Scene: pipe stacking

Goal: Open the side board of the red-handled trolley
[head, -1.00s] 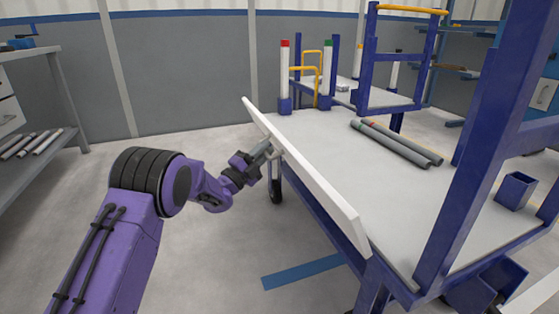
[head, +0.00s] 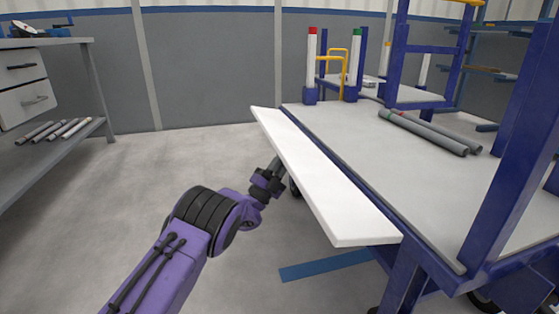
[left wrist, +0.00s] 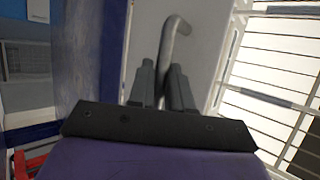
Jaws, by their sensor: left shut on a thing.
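The white side board (head: 322,185) runs along the near left side of the blue-framed trolley (head: 415,170). It is folded outward and down, its broad face turned up and tilted slightly. My left gripper (head: 276,165) is at the board's outer side, partly hidden under its edge. In the left wrist view my left gripper (left wrist: 166,88) is shut on the grey bent handle (left wrist: 174,42) of the board. The fingers are close on both sides of the handle. No red trolley handle shows clearly in the head view. My right gripper is out of view.
Several grey pipes (head: 430,135) lie on the trolley deck. A red-topped post (head: 312,65) and a green-topped post (head: 355,65) stand at its far end. A workbench with pipes (head: 60,130) stands at the left. The floor (head: 110,210) between is clear.

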